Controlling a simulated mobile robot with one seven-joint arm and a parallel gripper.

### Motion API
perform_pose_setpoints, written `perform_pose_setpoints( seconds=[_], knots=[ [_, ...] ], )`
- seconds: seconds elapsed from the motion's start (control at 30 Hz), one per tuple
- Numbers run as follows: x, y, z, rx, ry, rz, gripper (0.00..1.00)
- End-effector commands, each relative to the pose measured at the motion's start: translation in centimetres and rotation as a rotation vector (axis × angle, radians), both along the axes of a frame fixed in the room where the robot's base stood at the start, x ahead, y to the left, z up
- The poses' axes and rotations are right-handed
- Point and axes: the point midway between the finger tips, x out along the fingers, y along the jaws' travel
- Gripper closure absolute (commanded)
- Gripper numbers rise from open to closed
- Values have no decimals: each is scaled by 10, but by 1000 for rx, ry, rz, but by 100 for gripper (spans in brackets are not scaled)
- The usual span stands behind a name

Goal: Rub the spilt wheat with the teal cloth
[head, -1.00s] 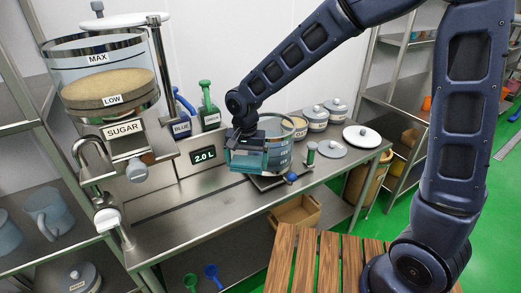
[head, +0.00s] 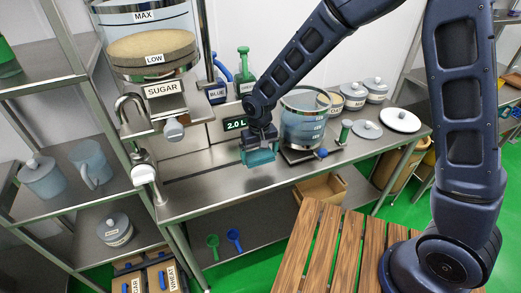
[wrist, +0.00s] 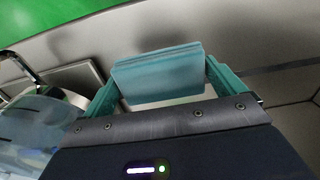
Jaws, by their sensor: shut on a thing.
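My gripper (head: 260,156) is over the steel counter (head: 205,188), just left of and in front of the clear container (head: 303,128). It is shut on the teal cloth (head: 259,157), a folded pad. In the wrist view the cloth (wrist: 160,72) sits between the two teal fingers of my gripper (wrist: 165,85), above the counter surface. I cannot tell whether the cloth touches the counter. I cannot make out any spilt wheat; it may be hidden under or behind the cloth and gripper.
A sugar dispenser (head: 150,50) and tap (head: 130,105) stand at the left. The front left counter is clear.

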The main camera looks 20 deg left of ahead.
Motion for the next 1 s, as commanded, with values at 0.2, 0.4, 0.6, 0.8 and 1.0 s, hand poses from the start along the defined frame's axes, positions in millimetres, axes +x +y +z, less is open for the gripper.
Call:
perform_pose_setpoints(
  seconds=[0.2, 0.4, 0.6, 0.8, 1.0],
  knots=[
    [0, 0, -21, -2, 1, -1, 23],
    [0, -1, -39, -1, 0, -2, 23],
    [0, -1, -62, -4, 1, -1, 23],
    [14, 14, -62, 0, 0, -2, 26],
    [27, 26, -63, -1, 0, -3, 26]
  ],
)
